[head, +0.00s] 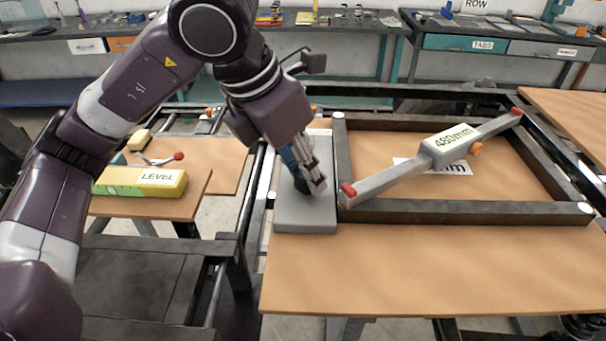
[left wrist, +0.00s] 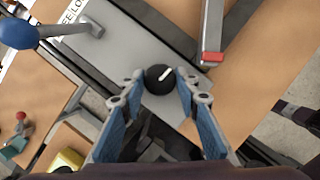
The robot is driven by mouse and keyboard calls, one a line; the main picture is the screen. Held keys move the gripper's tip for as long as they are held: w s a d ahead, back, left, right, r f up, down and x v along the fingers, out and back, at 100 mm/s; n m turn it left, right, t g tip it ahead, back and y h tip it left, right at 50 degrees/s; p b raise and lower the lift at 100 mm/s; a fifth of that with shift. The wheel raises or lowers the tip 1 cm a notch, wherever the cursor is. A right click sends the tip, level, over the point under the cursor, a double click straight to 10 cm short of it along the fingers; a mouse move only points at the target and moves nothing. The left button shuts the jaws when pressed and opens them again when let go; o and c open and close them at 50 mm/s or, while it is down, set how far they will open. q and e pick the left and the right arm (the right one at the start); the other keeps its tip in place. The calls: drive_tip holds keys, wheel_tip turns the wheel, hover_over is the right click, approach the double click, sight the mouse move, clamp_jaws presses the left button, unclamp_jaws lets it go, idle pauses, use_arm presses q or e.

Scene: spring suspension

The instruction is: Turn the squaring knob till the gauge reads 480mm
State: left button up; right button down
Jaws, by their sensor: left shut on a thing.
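The squaring knob (left wrist: 160,78) is black and round with a white pointer line, on a grey block (head: 305,215) beside the frame's left side. In the left wrist view the pointer slants toward the upper right. My left gripper (head: 316,187) reaches down over the block; in the left wrist view its fingertips (left wrist: 160,90) are shut on opposite sides of the knob. In the head view the gripper mostly hides the knob. The gauge (head: 385,178) is a grey diagonal bar with red ends across the dark frame (head: 470,213); its label (head: 454,137) reads 480mm. My right gripper is not in view.
A blue-ended lever (left wrist: 18,33) stands by a partly hidden label in the left wrist view. A white card (head: 450,169) lies partly under the gauge. The tabletop front (head: 430,265) is clear.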

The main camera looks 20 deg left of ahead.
use_arm(q)
drive_tip(key=shift+w+r+n, duration=0.1)
drive_tip(key=shift+r+n, duration=0.05)
drive_tip(key=shift+n, duration=0.25)
drive_tip(key=o, duration=1.2)
drive_tip(key=shift+c, duration=0.2)
drive_tip(key=v, duration=1.2)
drive_tip(key=shift+s, duration=0.2)
drive_tip(key=shift+d, duration=0.2)
